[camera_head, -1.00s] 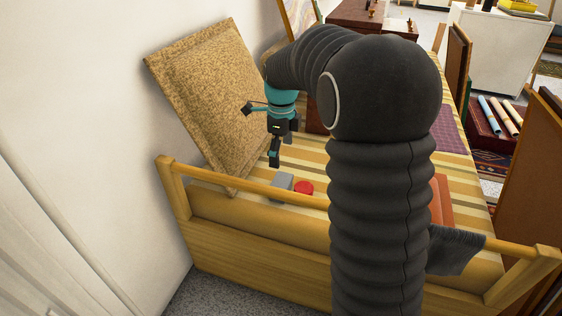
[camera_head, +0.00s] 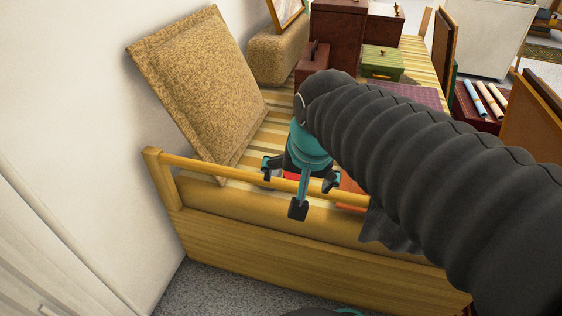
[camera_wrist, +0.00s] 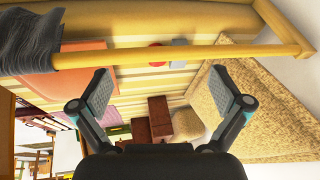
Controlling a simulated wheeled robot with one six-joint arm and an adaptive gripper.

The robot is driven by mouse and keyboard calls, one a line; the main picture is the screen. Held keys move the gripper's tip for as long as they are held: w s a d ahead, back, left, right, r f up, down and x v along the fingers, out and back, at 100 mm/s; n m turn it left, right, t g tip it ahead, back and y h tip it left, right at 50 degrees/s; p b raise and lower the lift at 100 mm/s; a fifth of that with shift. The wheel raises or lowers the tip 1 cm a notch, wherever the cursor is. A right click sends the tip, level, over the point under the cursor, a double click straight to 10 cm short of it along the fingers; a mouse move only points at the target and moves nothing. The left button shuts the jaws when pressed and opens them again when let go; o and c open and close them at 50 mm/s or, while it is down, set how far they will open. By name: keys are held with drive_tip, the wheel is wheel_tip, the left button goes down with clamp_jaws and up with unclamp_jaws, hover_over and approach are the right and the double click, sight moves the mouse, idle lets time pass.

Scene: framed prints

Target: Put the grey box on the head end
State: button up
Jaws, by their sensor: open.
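The grey box (camera_wrist: 179,70) shows in the wrist view, partly behind the wooden rail (camera_wrist: 210,55), next to a small red round thing (camera_wrist: 155,44). In the head view my gripper hides the box, and a bit of the red thing (camera_head: 291,176) shows between the fingers. My gripper (camera_head: 299,190) is open and empty, pointing down over the near end rail (camera_head: 228,176) of the striped bed. Its spread fingers also show in the wrist view (camera_wrist: 160,100). I cannot tell which bed end is the head end.
A large tan cushion (camera_head: 200,85) leans on the wall at left. A tan bolster (camera_head: 278,55), dark boxes (camera_head: 338,35) and a green box (camera_head: 382,62) stand farther back. A dark cloth (camera_head: 388,228) hangs over the rail. Striped bed surface is bare beside the cushion.

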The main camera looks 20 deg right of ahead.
drive_tip(key=s+n, duration=0.1)
drive_tip(key=s+f+n, duration=0.1)
drive_tip(key=s+n, duration=0.1)
drive_tip(key=s+f+n+t, duration=0.1)
drive_tip(key=s+n, duration=0.1)
drive_tip(key=shift+s+a, duration=0.1)
drive_tip(key=shift+s, duration=0.1)
